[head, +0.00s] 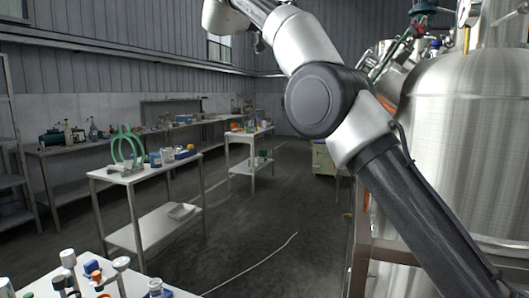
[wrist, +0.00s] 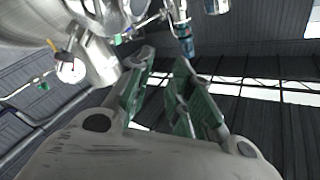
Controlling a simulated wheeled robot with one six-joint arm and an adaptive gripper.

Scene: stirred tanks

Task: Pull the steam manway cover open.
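The steam manway cover cannot be picked out in either view. A large brushed-steel tank (head: 458,130) stands at the right of the head view, partly hidden behind my arm. In the wrist view, steel vessel parts (wrist: 35,22) and a neck with a round white gauge (wrist: 72,70) fill the upper left. My gripper (wrist: 164,65) shows only in the wrist view, pointing up towards the roof. Its green-padded fingers are apart, and nothing is seen held between them. It is out of the head view.
A white table (head: 118,174) with green hoops and jars stands at the left. A further table (head: 250,138) and long wall benches stand behind. The dark floor (head: 250,225) in the middle is clear except for a thin white line.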

